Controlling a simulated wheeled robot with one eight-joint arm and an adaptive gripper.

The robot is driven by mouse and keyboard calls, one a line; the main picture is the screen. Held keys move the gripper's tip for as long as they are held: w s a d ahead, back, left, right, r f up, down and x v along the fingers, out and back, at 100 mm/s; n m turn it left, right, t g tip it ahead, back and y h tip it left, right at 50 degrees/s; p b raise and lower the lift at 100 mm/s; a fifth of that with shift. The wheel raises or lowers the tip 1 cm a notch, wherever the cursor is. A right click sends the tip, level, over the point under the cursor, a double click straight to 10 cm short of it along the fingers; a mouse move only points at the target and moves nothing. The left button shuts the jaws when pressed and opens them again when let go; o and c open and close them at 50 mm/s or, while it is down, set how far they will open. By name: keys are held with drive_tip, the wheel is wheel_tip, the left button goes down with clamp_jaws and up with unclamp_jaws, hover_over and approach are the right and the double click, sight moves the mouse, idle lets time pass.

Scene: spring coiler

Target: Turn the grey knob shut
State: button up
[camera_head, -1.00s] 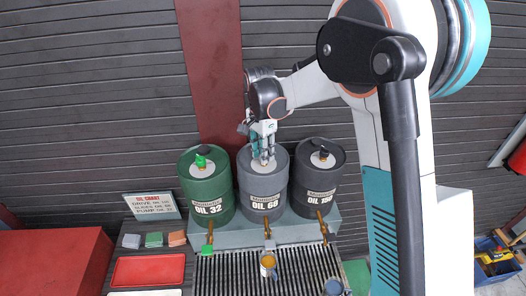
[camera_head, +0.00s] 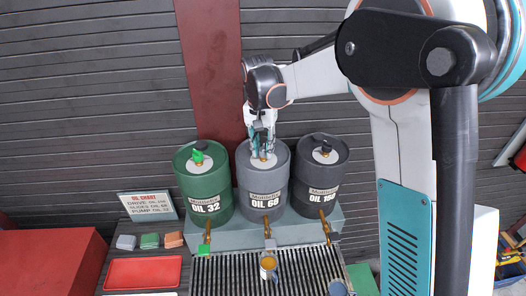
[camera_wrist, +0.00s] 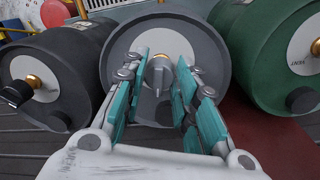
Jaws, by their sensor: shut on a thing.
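The grey drum (camera_head: 251,184) marked OIL 68 stands between a green drum and a darker one. My gripper (camera_head: 263,153) reaches down to the fitting on its lid. In the wrist view my gripper (camera_wrist: 160,72) has its teal-padded fingers on both sides of the small grey knob (camera_wrist: 158,77), closed on it. The knob sits on a brass stem at the middle of a pale disc. In the head view the fingers mostly hide the knob.
The green drum (camera_head: 205,188) has a green knob (camera_head: 199,149); the dark drum (camera_head: 318,178) has a black knob (camera_head: 325,147). Both stand close beside the grey drum. Brass taps, a slatted drip tray (camera_head: 237,275) and a mug (camera_head: 269,267) lie below.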

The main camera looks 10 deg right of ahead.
sight(262, 151)
drive_tip(key=n+b, duration=0.2)
drive_tip(key=n, duration=0.3)
drive_tip(key=shift+f+n+b, duration=0.1)
drive_tip(key=shift+n+b, duration=0.2)
drive_tip(key=n+b, duration=0.1)
drive_tip(key=n, duration=0.4)
drive_tip(key=shift+t+b, duration=0.3)
drive_tip(key=shift+b, duration=0.1)
drive_tip(key=shift+n, duration=0.4)
drive_tip(key=o, duration=1)
drive_tip(key=shift+o, duration=0.2)
wheel_tip(262, 151, up, 12)
drive_tip(key=shift+s+a, duration=0.25)
